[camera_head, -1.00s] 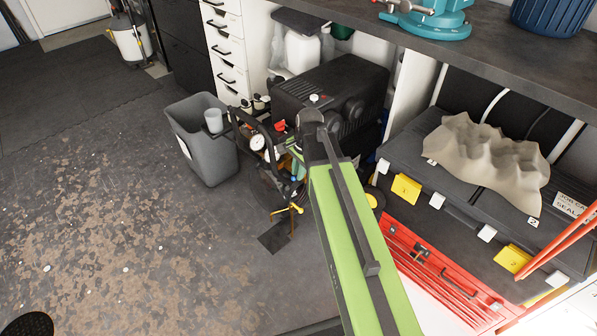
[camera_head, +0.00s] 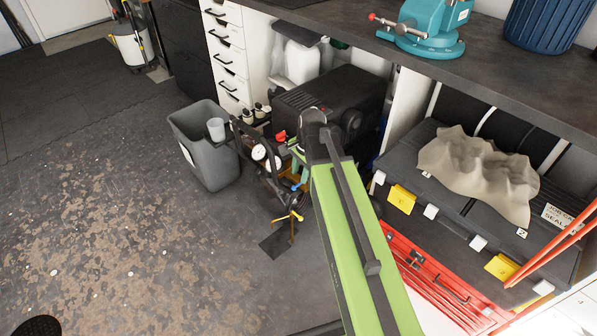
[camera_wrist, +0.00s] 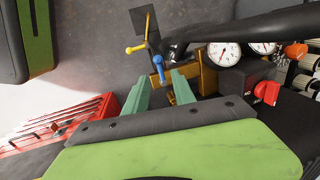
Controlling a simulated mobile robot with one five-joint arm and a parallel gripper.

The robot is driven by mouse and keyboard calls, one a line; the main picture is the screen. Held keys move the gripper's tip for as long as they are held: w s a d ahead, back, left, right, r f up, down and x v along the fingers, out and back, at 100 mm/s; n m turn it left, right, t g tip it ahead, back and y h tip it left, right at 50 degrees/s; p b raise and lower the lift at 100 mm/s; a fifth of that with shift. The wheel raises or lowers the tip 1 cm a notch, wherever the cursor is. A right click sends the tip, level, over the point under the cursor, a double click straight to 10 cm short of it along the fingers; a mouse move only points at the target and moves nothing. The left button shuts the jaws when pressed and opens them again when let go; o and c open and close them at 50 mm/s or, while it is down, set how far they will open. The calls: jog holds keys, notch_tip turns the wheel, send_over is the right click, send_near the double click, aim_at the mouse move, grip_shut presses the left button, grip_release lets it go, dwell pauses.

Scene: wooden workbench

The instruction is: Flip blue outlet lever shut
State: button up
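The blue lever (camera_wrist: 159,69) shows in the wrist view on a yellow-brass fitting, just beyond my fingertips and roughly in line with the gap between them. A yellow lever (camera_wrist: 135,49) sits to its left and farther off. My gripper (camera_wrist: 160,80) is open, with two green fingers apart and nothing held between them. I cannot tell whether a finger touches the blue lever. In the head view my arm hides most of the gripper, and the black compressor (camera_head: 325,92) stands behind it.
Two gauges (camera_wrist: 224,54) and a red knob (camera_wrist: 267,92) lie right of my fingers in the wrist view, with a thick black bar above. A grey bin (camera_head: 205,160) stands left of the compressor.

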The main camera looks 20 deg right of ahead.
notch_tip(320, 180, up, 12)
jog(key=s+p, duration=0.2)
jog(key=p, duration=0.7)
jog(key=shift+d+f+p, duration=0.2)
jog(key=shift+d+p, duration=0.2)
jog(key=shift+d, duration=0.05)
jog(key=s+a+n+g+h, duration=0.1)
jog(key=s+a+n+g, duration=0.1)
jog(key=s+a+n, duration=0.65)
notch_tip(320, 180, up, 18)
jog(key=d+n+p, duration=0.2)
jog(key=n+p, duration=0.2)
jog(key=p, duration=1.4)
